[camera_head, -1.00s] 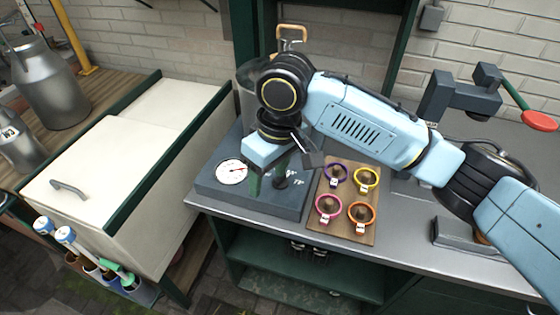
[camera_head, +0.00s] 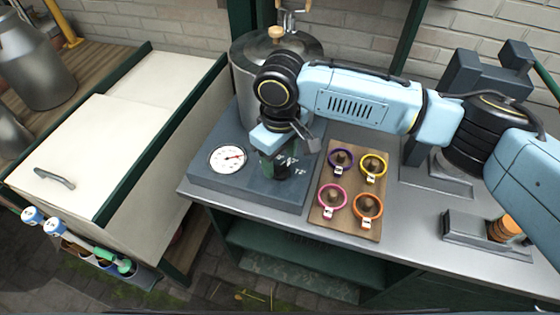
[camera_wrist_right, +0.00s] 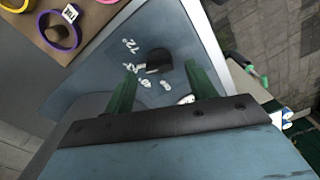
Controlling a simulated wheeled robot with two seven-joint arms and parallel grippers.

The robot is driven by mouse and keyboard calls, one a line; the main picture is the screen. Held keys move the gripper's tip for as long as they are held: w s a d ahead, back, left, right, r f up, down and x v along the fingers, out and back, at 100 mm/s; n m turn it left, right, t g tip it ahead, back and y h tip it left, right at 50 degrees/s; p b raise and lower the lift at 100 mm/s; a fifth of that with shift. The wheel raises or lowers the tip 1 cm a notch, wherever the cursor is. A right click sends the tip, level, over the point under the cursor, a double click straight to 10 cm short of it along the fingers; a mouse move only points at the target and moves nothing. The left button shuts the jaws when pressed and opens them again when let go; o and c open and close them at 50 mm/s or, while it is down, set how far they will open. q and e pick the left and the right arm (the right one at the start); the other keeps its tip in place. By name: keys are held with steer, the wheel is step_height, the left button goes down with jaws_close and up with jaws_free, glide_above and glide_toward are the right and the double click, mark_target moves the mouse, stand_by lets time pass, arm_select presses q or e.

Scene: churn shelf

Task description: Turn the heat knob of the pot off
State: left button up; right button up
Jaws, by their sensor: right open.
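The heat knob (camera_wrist_right: 157,62) is a small dark knob on the blue-grey base (camera_head: 225,183), with white markings around it. In the right wrist view it lies between the two green fingertips of my right gripper (camera_wrist_right: 160,67), with gaps visible on both sides. In the head view the open right gripper (camera_head: 272,168) points down over the base, right of the white dial gauge (camera_head: 228,158), and partly hides the knob. The metal pot (camera_head: 245,75) stands behind, partly hidden by my right arm. Whether the fingers touch the knob I cannot tell. My left gripper is not in view.
A wooden board (camera_head: 327,222) with purple, yellow, pink and orange rings sits right of the base. A cream chest (camera_head: 115,135) stands at the left. A dark metal stand (camera_head: 485,75) is at the right. The counter's front strip is bare.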

step_height(320, 180, down, 2)
steer(key=shift+w+f, duration=0.1)
steer(key=shift+c, duration=1)
steer(key=c, duration=0.8)
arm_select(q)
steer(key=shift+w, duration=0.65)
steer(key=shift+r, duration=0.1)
